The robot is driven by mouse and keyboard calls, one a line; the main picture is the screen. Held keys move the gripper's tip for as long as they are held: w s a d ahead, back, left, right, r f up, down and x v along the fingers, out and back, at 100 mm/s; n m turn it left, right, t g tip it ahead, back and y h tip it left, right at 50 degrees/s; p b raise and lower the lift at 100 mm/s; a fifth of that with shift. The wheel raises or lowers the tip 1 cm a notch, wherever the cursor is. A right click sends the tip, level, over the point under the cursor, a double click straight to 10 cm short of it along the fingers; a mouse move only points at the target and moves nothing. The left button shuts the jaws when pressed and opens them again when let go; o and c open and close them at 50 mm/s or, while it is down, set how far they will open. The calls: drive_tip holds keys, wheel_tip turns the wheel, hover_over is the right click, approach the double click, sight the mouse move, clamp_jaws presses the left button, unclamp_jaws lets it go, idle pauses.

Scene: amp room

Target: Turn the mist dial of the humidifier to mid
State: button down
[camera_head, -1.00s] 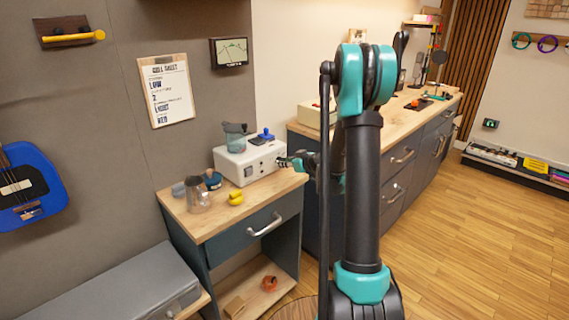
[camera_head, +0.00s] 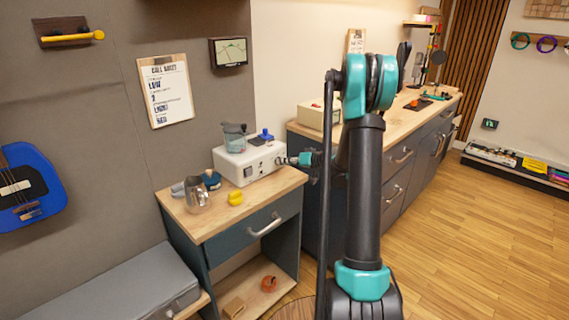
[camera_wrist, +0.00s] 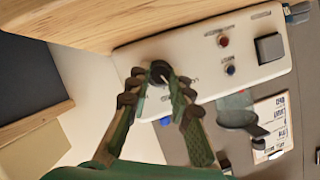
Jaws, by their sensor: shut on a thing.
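The humidifier is a white box (camera_head: 232,170) with a translucent grey tank (camera_head: 234,137) on top, standing on the small wooden-topped desk. In the wrist view its white front panel (camera_wrist: 200,66) runs across the picture. The dark round mist dial (camera_wrist: 160,67) sits on that panel with a pale pointer line. My gripper (camera_wrist: 158,84) has a finger on each side of the dial and is shut on it. It also shows at the right end of the box in the head view (camera_head: 285,160). The fingers partly hide the dial and its markings.
A metal pitcher (camera_head: 197,194), a dark blue jar (camera_head: 211,179) and a yellow object (camera_head: 235,198) stand on the desk near the box. A call sheet (camera_head: 166,91) hangs above.

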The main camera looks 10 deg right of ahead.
drive_tip(key=shift+w+d+f+m+g+y, duration=0.1)
drive_tip(key=shift+m+g+y, duration=0.1)
drive_tip(key=shift+m+y, duration=0.5)
drive_tip(key=shift+d+f+m+g+y, duration=0.1)
drive_tip(key=shift+m+g+y, duration=0.15)
drive_tip(key=shift+m, duration=0.75)
drive_tip(key=c, duration=1.4)
unclamp_jaws()
drive_tip(key=shift+o, duration=0.2)
drive_tip(key=v, duration=1.2)
